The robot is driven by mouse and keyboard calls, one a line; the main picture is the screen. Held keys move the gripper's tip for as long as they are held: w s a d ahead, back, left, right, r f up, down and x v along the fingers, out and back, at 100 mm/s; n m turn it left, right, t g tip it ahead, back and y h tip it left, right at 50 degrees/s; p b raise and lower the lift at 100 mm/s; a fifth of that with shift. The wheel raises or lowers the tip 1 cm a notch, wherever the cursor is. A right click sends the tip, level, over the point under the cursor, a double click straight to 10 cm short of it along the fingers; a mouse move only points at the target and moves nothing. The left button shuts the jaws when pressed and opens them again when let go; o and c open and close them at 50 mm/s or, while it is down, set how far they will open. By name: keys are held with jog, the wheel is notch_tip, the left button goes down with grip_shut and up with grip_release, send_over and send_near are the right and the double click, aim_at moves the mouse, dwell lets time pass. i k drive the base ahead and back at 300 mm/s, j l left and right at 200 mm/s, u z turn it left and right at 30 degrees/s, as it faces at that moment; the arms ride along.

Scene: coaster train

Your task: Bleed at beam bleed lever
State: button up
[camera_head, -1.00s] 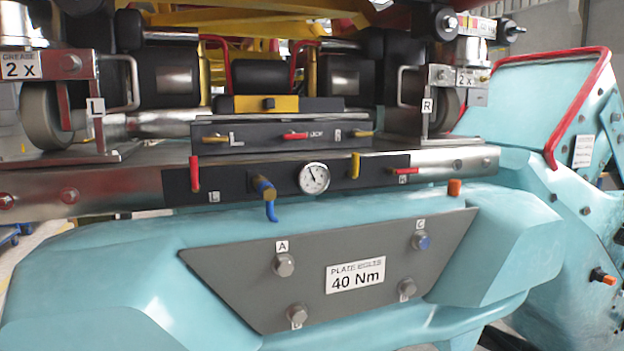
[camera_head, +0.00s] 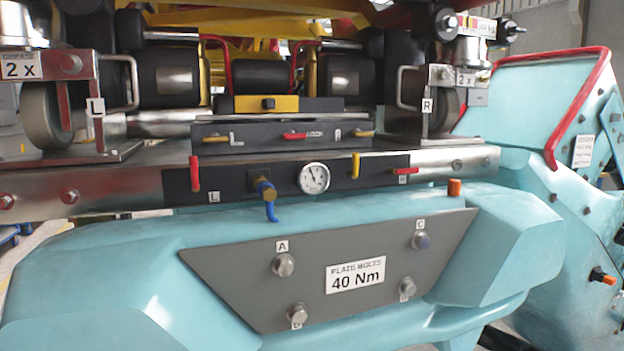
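A dark panel (camera_head: 230,181) runs along the front of the steel beam (camera_head: 118,186). A short blue spout or hose (camera_head: 272,212) hangs below the fitting. A red lever (camera_head: 195,173) stands upright at the panel's left end by an L label. A yellow lever (camera_head: 355,165) is upright right of the gauge. A red lever (camera_head: 405,171) lies level by an R label. No readable label marks which one is the bleed lever. My gripper is not in view.
A grey plate (camera_head: 240,270) with several bolts and a 40 Nm label is on the turquoise body (camera_head: 100,275) below. A smaller panel (camera_head: 270,138) with levers sits above. An orange cap (camera_head: 454,187) stands at right. Space before the panel looks clear.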

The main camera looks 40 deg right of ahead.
aim_at(354, 174)
jog(key=z, duration=1.25)
